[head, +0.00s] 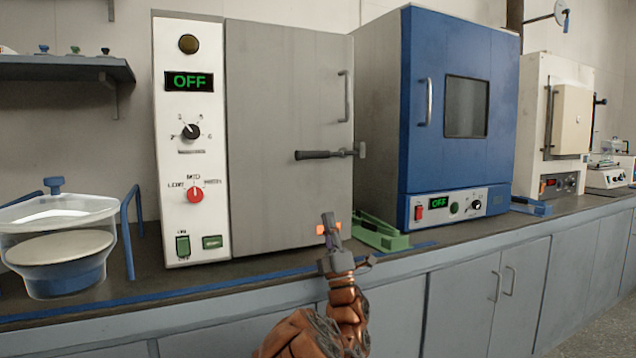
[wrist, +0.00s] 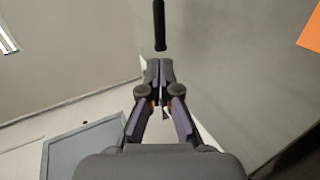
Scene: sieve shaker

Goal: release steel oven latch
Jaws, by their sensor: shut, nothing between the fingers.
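The steel oven (head: 285,95) with a grey door and a white control panel (head: 190,130) stands on the bench at centre left. Its display reads OFF. Its latch (head: 327,154) is a dark horizontal lever with a grip at its left end and a pivot at the door's right edge. The wrist view shows a dark bar (wrist: 159,25), likely the latch lever, ahead of the fingertips. My gripper (head: 329,220) is below the latch, in front of the door's lower right, apart from the lever. In the wrist view my gripper (wrist: 158,75) has its fingers together and empty.
A vertical door handle (head: 345,97) is above the latch. A blue oven (head: 440,100) stands close on the right, with a green object (head: 380,232) on the bench between. A clear, blue-based vessel (head: 60,245) stands at left. The bench front is mostly clear.

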